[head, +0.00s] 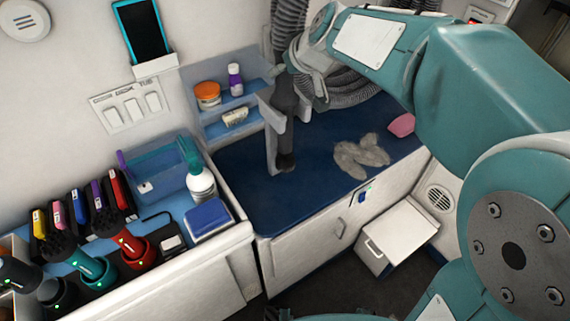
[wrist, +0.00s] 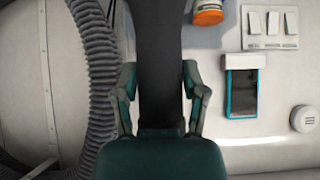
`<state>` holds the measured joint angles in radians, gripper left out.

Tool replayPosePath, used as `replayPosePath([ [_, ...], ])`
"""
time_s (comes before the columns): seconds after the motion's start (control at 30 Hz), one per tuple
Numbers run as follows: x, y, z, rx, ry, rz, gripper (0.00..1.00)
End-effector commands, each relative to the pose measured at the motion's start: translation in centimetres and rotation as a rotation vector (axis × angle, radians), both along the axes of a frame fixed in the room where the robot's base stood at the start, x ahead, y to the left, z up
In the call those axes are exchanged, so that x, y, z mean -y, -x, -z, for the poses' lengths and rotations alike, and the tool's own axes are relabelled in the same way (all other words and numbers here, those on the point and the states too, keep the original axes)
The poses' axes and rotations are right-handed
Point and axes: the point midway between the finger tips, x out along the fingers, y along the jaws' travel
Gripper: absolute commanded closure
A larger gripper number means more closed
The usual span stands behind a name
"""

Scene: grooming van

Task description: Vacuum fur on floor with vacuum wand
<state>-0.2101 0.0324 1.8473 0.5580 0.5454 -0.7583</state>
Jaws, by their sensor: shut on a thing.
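My gripper (head: 298,68) is shut on a dark grey vacuum wand (head: 284,108), which hangs roughly upright over the blue-topped table. In the wrist view the wand (wrist: 157,60) runs between the two fingers (wrist: 160,98). The wand's lower end appears close to the blue surface; I cannot tell if it touches. A ribbed grey hose (head: 350,90) loops behind the wand, and it also shows at the left of the wrist view (wrist: 97,80). A grey fluffy clump (head: 361,156) lies on the blue top, right of the wand. No fur is discernible on the small visible part of the dark floor (head: 345,287).
A blue-topped table (head: 250,190) stands below the wand. Left is a counter with clippers, a spray bottle (head: 200,182) and a blue box (head: 208,217). A wall shelf (head: 225,120) holds jars. A pink item (head: 402,125) lies at right.

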Motion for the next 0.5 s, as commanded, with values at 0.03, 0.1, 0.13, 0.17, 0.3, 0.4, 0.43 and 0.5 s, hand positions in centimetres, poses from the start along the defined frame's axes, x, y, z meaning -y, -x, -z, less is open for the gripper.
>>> replayPosePath([
  [0.03,0.0,0.0,0.2,-0.006,0.002,-0.001,1.00],
  [0.1,0.0,0.0,0.2,-0.006,0.002,-0.001,1.00],
  [0.13,0.0,0.0,0.1,-0.006,0.002,-0.001,1.00],
  [0.17,0.0,0.0,0.1,-0.006,0.002,-0.001,1.00],
  [0.3,0.0,0.0,-0.4,-0.004,0.001,0.000,1.00],
  [0.4,0.0,0.0,-0.8,-0.002,0.002,-0.001,1.00],
  [0.43,0.0,0.0,-1.0,-0.002,0.002,-0.001,1.00],
  [0.5,0.0,0.0,-1.2,-0.002,0.001,-0.001,1.00],
])
